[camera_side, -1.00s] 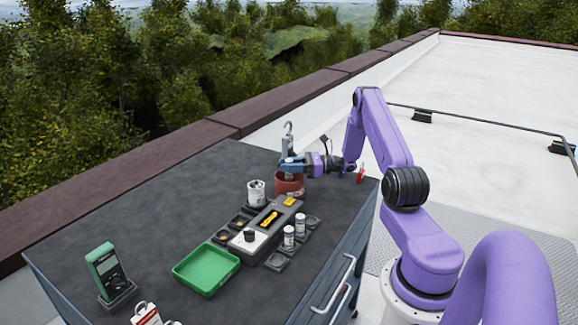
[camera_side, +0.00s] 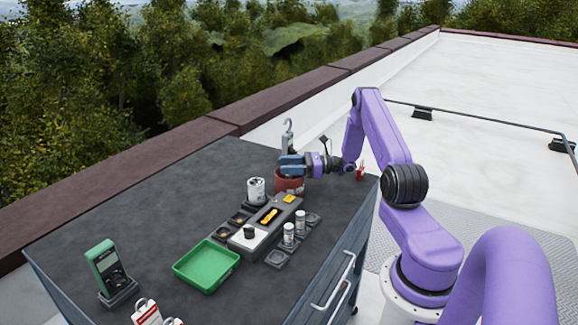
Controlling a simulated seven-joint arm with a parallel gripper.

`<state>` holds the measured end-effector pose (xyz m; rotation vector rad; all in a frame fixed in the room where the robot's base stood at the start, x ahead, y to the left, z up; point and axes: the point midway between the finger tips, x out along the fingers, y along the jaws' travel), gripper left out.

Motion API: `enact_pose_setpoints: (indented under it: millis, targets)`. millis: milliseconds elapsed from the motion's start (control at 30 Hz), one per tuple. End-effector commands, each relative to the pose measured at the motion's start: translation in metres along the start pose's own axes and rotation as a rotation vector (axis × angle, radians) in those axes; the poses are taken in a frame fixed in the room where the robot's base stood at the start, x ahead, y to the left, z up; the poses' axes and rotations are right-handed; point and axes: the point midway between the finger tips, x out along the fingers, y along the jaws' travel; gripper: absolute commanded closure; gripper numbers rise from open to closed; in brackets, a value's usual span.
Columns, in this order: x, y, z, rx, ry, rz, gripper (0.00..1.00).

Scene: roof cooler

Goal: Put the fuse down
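My gripper (camera_side: 291,165), with blue fingers, is over the rim of a dark red pot (camera_side: 290,185) near the far right of the bench. I cannot see whether its fingers are open or shut, and no fuse shows clearly in them. Two small pale cylinders, which look like fuses, stand upright in grey holders: one cylinder (camera_side: 289,235) is nearer and one (camera_side: 300,222) is just behind it. Beside them is a grey block (camera_side: 283,214) with a yellow-orange piece (camera_side: 269,215) in its dark slot and a black knob (camera_side: 249,232) on its white end.
A green tray (camera_side: 206,267) sits empty at front centre. A pale can (camera_side: 256,189) stands left of the pot, and a hooked grey device (camera_side: 288,138) behind it. A green meter (camera_side: 107,268) and red-and-white tags (camera_side: 147,313) are at the front left. The bench's left half (camera_side: 150,215) is mostly clear.

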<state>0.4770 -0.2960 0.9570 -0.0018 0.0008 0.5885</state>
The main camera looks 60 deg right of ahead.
Motion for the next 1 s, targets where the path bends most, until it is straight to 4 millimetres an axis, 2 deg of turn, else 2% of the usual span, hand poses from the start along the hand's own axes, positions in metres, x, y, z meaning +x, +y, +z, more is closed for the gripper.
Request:
enact_pose_setpoints:
  millis: [167,333,700,900,1000]
  targets:
    - [0.0,0.0,0.001,0.0,0.0,0.0,0.43]
    - [0.0,0.0,0.015,-0.002,0.0,0.0,0.43]
    - [-0.077,-0.001,0.012,-0.001,-0.001,-0.005,0.43]
    - [-0.107,-0.001,0.012,-0.001,-0.001,-0.002,0.43]
    - [-0.115,0.0,0.012,0.0,-0.001,-0.001,0.43]
